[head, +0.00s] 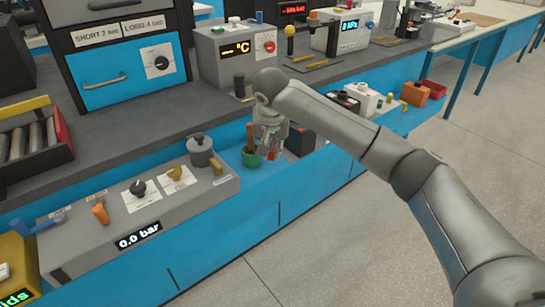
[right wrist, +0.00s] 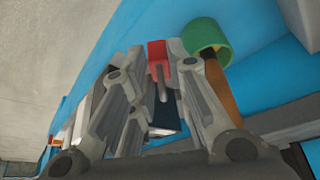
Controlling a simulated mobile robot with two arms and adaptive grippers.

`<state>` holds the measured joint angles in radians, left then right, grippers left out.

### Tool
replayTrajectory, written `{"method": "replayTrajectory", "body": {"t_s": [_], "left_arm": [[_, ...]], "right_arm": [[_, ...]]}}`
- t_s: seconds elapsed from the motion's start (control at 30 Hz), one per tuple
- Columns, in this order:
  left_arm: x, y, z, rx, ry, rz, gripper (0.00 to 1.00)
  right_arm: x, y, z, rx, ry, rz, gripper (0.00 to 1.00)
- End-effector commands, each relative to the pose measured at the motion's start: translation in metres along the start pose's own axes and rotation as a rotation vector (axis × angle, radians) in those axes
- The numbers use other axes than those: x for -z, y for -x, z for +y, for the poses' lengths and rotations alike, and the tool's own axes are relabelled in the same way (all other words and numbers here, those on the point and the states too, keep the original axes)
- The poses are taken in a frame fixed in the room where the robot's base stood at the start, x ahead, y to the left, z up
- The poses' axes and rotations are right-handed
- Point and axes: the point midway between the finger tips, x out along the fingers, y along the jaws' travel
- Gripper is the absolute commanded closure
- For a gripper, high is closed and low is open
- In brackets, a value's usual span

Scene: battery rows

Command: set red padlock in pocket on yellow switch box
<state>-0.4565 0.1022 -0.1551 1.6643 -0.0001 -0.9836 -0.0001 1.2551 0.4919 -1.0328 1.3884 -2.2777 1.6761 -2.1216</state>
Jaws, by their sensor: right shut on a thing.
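My right gripper (head: 270,142) points down over the blue lower ledge, right beside a green cup. In the right wrist view its fingertips (right wrist: 158,55) are shut on the red padlock (right wrist: 156,50), whose grey shackle points back between the fingers. In the head view only a small red part of the padlock (head: 272,155) shows under the fingers. A yellow box (head: 14,262) with a green lit display is cut off at the lower left corner; its pocket cannot be made out. My left gripper is not in view.
The green cup (head: 251,159) with a brown handle stands close beside my gripper; it also shows in the right wrist view (right wrist: 204,36). A grey pressure panel (head: 75,253) with knobs lies to the left. A small white box (head: 362,97) and an orange box (head: 415,94) stand further right.

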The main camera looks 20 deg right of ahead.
Motion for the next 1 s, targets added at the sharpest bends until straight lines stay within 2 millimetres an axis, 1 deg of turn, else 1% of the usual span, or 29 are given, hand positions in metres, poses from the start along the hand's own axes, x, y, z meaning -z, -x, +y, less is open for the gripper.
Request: {"method": "replayTrajectory", "body": {"t_s": [0.07,0.23,0.4,0.63,0.67,0.7,0.73,1.0], "left_arm": [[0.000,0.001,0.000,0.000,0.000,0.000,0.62],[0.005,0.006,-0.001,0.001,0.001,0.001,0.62],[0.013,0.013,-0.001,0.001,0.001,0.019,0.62],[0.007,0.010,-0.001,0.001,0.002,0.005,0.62],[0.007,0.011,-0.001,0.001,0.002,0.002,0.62],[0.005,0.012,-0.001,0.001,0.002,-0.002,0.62],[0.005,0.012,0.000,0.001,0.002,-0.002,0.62],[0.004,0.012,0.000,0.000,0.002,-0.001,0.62]], "right_arm": [[0.000,-0.010,0.005,-0.003,-0.003,-0.002,1.00],[-0.011,-0.034,0.005,0.000,0.001,-0.004,1.00],[-0.011,-0.036,0.005,0.000,-0.001,0.001,1.00],[-0.012,-0.038,0.005,-0.001,0.000,0.001,1.00],[-0.012,-0.038,0.005,-0.001,0.000,0.000,0.81],[-0.012,-0.038,0.005,-0.001,0.000,0.000,0.76],[-0.012,-0.038,0.005,-0.001,0.000,0.000,0.73],[-0.012,-0.038,0.005,-0.001,0.000,0.000,0.73]]}}
